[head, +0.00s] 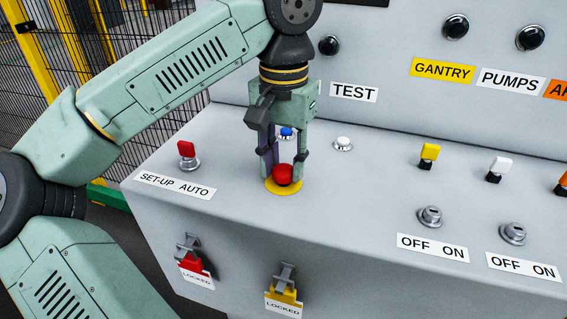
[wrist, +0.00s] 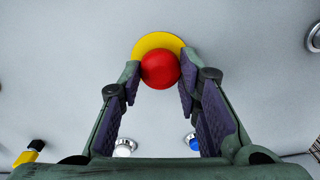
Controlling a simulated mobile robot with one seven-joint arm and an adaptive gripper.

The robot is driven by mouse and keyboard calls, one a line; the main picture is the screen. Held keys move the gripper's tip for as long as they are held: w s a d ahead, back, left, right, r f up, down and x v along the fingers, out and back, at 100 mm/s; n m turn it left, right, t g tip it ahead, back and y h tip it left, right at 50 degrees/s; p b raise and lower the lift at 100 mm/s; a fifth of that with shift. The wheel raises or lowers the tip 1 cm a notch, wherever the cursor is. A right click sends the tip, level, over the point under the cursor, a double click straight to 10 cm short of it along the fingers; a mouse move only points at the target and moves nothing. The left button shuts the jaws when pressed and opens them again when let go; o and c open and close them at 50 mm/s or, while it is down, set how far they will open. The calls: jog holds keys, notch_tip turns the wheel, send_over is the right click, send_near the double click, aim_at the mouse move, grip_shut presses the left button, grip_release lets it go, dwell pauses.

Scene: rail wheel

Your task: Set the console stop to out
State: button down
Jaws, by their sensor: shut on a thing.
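The console stop is a red mushroom button (head: 283,174) on a round yellow plate (head: 284,187) on the console's sloped top. It also shows in the wrist view as a red knob (wrist: 160,69) over its yellow plate (wrist: 153,41). My gripper (head: 283,168) points down over it. In the wrist view the two fingertips (wrist: 161,72) are on either side of the red knob, shut on it. The knob's stem is hidden, so I cannot tell whether it is in or out.
A blue button (head: 287,132) and a white button (head: 343,144) sit just behind my gripper. A red selector (head: 186,151) is to the left, a yellow switch (head: 429,154) to the right. Red (head: 190,263) and yellow (head: 283,291) locked latches are on the front face.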

jog(key=shift+m, duration=0.7)
jog(key=shift+s+m+p, duration=0.1)
jog(key=shift+m+p, duration=0.75)
jog(key=shift+m, duration=0.05)
jog(key=shift+f+m, duration=0.15)
jog(key=shift+m, duration=0.35)
jog(key=shift+r+p, duration=0.45)
jog(key=shift+p, duration=0.15)
jog(key=shift+c, duration=1.6)
grip_release()
jog(key=shift+r, duration=0.1)
